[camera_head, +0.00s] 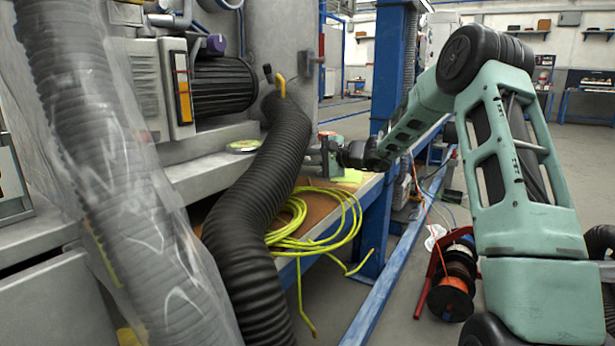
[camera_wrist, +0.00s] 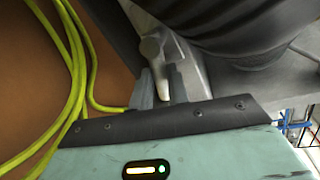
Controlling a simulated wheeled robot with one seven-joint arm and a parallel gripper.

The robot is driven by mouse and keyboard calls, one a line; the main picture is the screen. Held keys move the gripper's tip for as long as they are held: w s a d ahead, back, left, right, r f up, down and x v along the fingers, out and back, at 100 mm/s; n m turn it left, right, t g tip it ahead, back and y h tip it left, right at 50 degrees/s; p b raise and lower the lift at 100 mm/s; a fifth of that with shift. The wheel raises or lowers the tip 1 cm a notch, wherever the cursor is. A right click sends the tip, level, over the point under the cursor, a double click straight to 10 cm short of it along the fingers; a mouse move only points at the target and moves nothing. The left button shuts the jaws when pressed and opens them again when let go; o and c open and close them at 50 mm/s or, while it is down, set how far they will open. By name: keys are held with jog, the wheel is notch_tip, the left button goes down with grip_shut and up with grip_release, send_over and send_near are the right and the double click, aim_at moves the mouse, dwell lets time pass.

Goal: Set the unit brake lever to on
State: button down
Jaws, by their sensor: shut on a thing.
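In the wrist view a small grey lever (camera_wrist: 151,47) with a rounded knob and a pale tip stands between the fingers of my gripper (camera_wrist: 168,85). The fingers are shut on its pale end. I take it for the unit brake lever, though no label shows. In the head view my gripper (camera_head: 326,147) is at the end of the bench, just right of the thick black hose. The lever cannot be made out there, and its on and off marks are not visible.
A ribbed black hose (camera_head: 262,180) runs close left of my gripper. A plastic-wrapped hose (camera_head: 110,170) fills the left. A coiled yellow cable (camera_head: 310,225) lies on the brown bench shelf. A blue post (camera_head: 390,75) stands behind my arm, and a reel rack (camera_head: 452,285) is on the floor.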

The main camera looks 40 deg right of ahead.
jog(key=n+b, duration=0.1)
jog(key=b, duration=0.2)
jog(key=shift+n, duration=0.4)
jog(key=shift+r+n+h+b, duration=0.3)
jog(key=shift+r+n+b, duration=0.15)
jog(key=shift+b, duration=0.6)
jog(key=c, duration=1.3)
grip_release()
jog(key=shift+c, duration=0.2)
jog(key=p+v, duration=0.6)
jog(key=v, duration=1.1)
jog(key=shift+s, duration=0.25)
